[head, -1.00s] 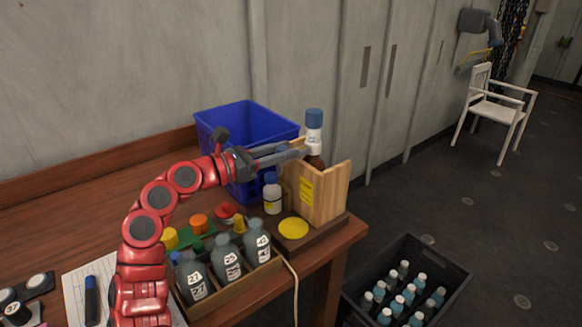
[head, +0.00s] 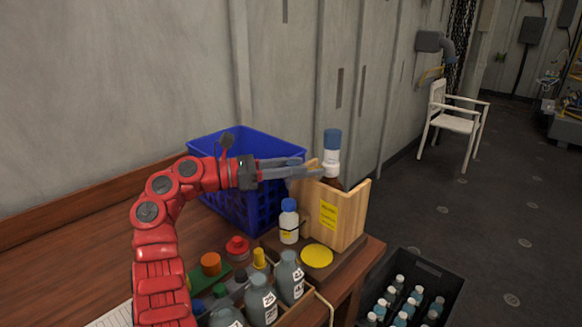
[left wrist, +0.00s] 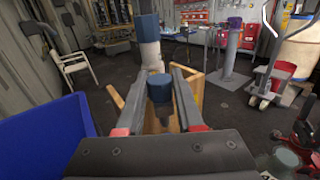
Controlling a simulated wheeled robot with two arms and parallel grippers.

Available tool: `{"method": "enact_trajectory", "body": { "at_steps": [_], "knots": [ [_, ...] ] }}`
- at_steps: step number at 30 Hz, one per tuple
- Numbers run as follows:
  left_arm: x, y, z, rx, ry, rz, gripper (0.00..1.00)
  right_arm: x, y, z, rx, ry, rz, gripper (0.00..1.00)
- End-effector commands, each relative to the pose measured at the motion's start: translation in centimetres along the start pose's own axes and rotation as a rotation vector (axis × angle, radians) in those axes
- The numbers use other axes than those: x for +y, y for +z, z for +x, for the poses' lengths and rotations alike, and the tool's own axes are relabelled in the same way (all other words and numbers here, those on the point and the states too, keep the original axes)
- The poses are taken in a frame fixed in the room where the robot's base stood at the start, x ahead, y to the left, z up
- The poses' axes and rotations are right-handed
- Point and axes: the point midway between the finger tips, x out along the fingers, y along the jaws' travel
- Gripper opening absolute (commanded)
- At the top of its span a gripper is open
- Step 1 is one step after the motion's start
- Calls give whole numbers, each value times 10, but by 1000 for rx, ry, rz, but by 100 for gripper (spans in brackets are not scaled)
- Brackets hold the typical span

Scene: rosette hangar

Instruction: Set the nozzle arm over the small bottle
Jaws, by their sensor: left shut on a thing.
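A tall brown bottle (head: 331,182) with a white collar and blue top stands in an open wooden box; its top also shows in the left wrist view (left wrist: 148,35). My left gripper (head: 306,170) reaches in from the left at collar height. Its fingers are shut on a dark blue piece (left wrist: 160,88), which looks like the nozzle arm; the fingers mostly hide it in the head view. The small white bottle (head: 289,224) with a blue cap stands upright outside the box, below and left of the fingertips. My right gripper is not in view.
The wooden box (head: 346,218) has a yellow label. A yellow disc (head: 317,256) lies before it. A blue basket (head: 258,207) stands behind my left gripper. Several grey bottles (head: 262,302) and coloured caps fill the front. A black crate (head: 430,275) of bottles is on the floor.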

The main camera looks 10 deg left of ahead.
Motion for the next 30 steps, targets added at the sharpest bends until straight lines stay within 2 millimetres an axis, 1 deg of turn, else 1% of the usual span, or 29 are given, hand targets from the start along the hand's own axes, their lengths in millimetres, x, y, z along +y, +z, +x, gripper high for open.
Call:
{"method": "enact_trajectory", "body": {
  "at_steps": [8,9,11,12,14,24,26,29,30],
  "knots": [
    [0,-1,0,2,-1,0,0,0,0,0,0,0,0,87],
    [0,-1,1,2,-1,0,39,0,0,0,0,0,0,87],
    [0,-1,1,2,-1,0,50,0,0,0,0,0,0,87],
    [0,-1,1,2,-1,0,57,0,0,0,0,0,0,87],
    [0,-1,1,1,-1,0,67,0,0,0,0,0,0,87],
    [0,0,-2,0,1,0,67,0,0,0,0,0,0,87],
    [0,0,-8,0,1,-1,67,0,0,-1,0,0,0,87],
    [1,-1,-24,-1,5,-1,67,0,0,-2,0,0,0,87],
    [1,-1,-33,-1,5,-1,67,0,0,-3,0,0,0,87]
  ]
}}
